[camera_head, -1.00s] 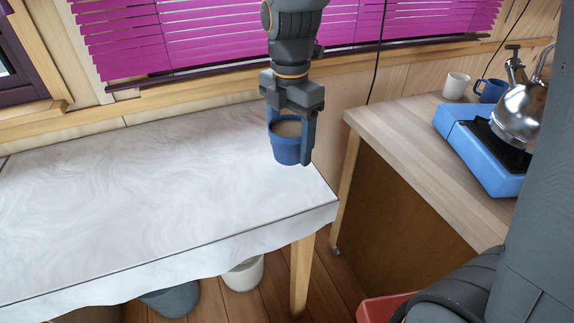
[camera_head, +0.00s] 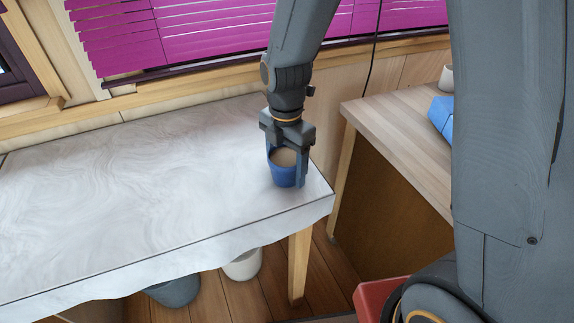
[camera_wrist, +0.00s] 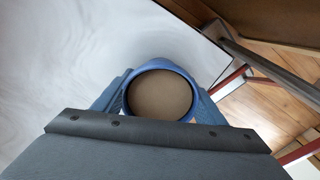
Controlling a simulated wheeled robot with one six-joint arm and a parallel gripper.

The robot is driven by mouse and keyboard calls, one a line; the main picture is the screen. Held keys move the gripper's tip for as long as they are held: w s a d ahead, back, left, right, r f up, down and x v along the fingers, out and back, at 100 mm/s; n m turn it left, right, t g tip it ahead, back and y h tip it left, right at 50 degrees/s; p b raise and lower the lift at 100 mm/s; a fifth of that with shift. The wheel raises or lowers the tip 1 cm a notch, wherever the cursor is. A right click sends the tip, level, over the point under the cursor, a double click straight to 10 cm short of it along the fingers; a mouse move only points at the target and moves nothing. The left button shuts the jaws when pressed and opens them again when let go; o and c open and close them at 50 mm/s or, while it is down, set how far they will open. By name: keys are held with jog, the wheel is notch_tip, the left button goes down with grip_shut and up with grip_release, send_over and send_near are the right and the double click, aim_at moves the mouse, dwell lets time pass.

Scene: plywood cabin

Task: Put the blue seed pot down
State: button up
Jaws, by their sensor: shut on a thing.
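The blue seed pot (camera_head: 283,174) is upright, with a tan fill inside its rim. My gripper (camera_head: 286,168) is shut on it, a finger on either side. The pot is at the right end of the white marbled table (camera_head: 150,195), near its front right corner. Its base looks at or very close to the tabletop; I cannot tell whether it touches. In the wrist view the pot's round rim (camera_wrist: 160,68) shows from above between the fingers, with the white table beyond it.
The rest of the tabletop is clear. A wooden counter (camera_head: 395,130) stands to the right across a gap, with a blue stove (camera_head: 441,115) and a white mug (camera_head: 447,78), both partly hidden by my arm. A white bucket (camera_head: 243,265) and a grey one (camera_head: 175,290) are under the table.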

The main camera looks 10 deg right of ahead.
aim_at(288, 158)
jog(key=o, duration=1.3)
jog(key=shift+f, duration=0.1)
notch_tip(288, 158, up, 12)
jog(key=b, duration=0.2)
jog(key=shift+b, duration=0.4)
jog(key=shift+d+m, duration=0.15)
jog(key=shift+m, duration=0.15)
jog(key=shift+s+d+f+m+t, duration=0.25)
jog(key=shift+s+d+f+m, duration=1.5)
jog(key=shift+m, duration=2.4)
jog(key=shift+s+d+f+m+t, duration=0.2)
jog(key=shift+s+d+f+m, duration=0.8)
jog(key=shift+d+m, duration=2.3)
jog(key=shift+s+d+f+m+t, duration=0.25)
jog(key=shift+s+d+f+m, duration=1.15)
jog(key=shift+m, duration=3.65)
